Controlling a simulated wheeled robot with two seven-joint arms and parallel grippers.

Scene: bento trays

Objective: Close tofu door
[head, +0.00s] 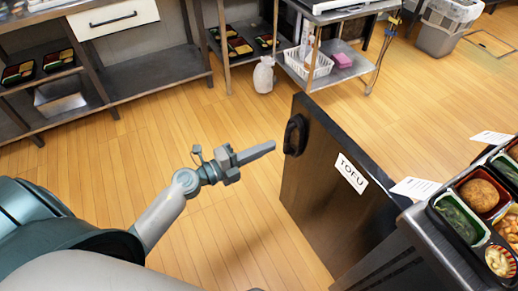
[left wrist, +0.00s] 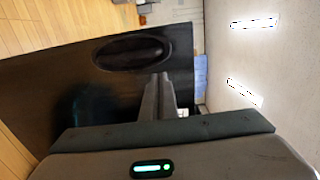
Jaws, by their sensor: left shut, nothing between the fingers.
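The dark tofu door (head: 322,190) stands open, swung out from the counter at the right, with a white TOFU label (head: 352,173) on its visible face. Its black handle (head: 294,135) is near the door's free upper edge. My left gripper (head: 270,147) is shut and empty, just left of the handle, with a small gap showing between them in the head view. In the left wrist view, the fingers (left wrist: 160,82) point toward the door (left wrist: 50,85), and the oval handle (left wrist: 130,54) is just beyond the tips. My right gripper is out of view.
A counter (head: 420,240) at the right carries bento trays (head: 460,217) and paper cards. Shelves with trays stand along the back, with a white jug (head: 263,75) beside a steel cart (head: 325,72). The wooden floor between my left arm and the door is clear.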

